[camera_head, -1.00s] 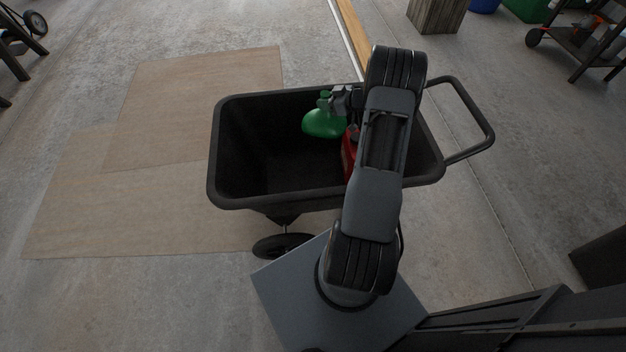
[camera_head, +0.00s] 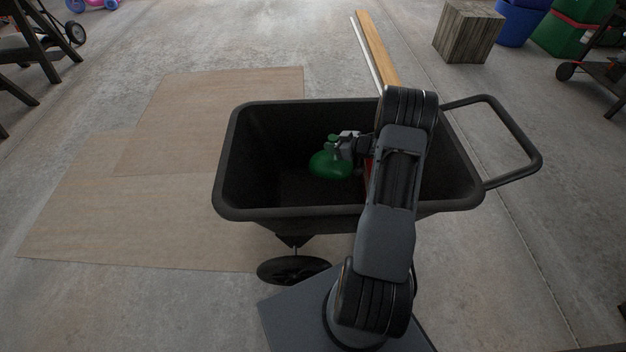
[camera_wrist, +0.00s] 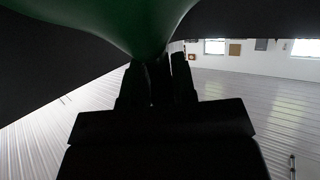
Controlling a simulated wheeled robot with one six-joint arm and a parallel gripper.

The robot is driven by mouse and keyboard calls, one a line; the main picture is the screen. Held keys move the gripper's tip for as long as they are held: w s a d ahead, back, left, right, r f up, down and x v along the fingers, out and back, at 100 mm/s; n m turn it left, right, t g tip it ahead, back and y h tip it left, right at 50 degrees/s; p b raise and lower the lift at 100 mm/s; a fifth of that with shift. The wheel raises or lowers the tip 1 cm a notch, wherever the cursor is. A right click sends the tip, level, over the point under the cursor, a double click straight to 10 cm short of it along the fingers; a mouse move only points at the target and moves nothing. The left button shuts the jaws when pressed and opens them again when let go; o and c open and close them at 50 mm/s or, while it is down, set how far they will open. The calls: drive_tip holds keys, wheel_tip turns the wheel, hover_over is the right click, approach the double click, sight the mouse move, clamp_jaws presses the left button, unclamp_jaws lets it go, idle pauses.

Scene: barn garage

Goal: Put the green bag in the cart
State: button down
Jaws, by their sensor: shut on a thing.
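The green bag (camera_head: 329,166) hangs from my gripper (camera_head: 337,143), inside the outline of the black cart (camera_head: 262,204) in the head view. My gripper is shut on the top of the bag. In the wrist view, the green bag (camera_wrist: 110,18) fills the upper left above my gripper (camera_wrist: 153,75). The cart is a deep black tub with a wheel and a looped handle on the right. I cannot tell whether the bag touches the cart's floor.
A red thing (camera_head: 368,177) lies in the cart, mostly hidden behind my arm. Flat brown sheets (camera_head: 120,215) lie on the floor at left. A wooden block (camera_head: 467,32) and a long plank (camera_head: 378,50) are behind the cart. Open floor lies right of the handle.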

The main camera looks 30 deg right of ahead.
sight(314, 168)
drive_tip(key=a+f+b, duration=0.1)
drive_tip(key=a, duration=0.1)
drive_tip(key=a+f+b, duration=0.1)
drive_tip(key=a+f, duration=0.1)
drive_tip(key=a+f+b, duration=0.1)
drive_tip(key=a+f, duration=0.1)
drive_tip(key=a, duration=0.1)
drive_tip(key=shift+s+f, duration=0.15)
drive_tip(key=shift+a+f+b, duration=0.35)
drive_tip(key=shift+f+b, duration=0.15)
drive_tip(key=shift+f, duration=0.4)
drive_tip(key=shift+a+f+b, duration=0.35)
drive_tip(key=shift+f+b, duration=0.2)
drive_tip(key=shift+f, duration=0.4)
drive_tip(key=shift+a+f+b, duration=0.35)
drive_tip(key=shift+f+b, duration=0.15)
drive_tip(key=shift+f, duration=0.4)
drive_tip(key=shift+f, duration=0.2)
drive_tip(key=c, duration=0.9)
unclamp_jaws()
drive_tip(key=shift+c, duration=0.2)
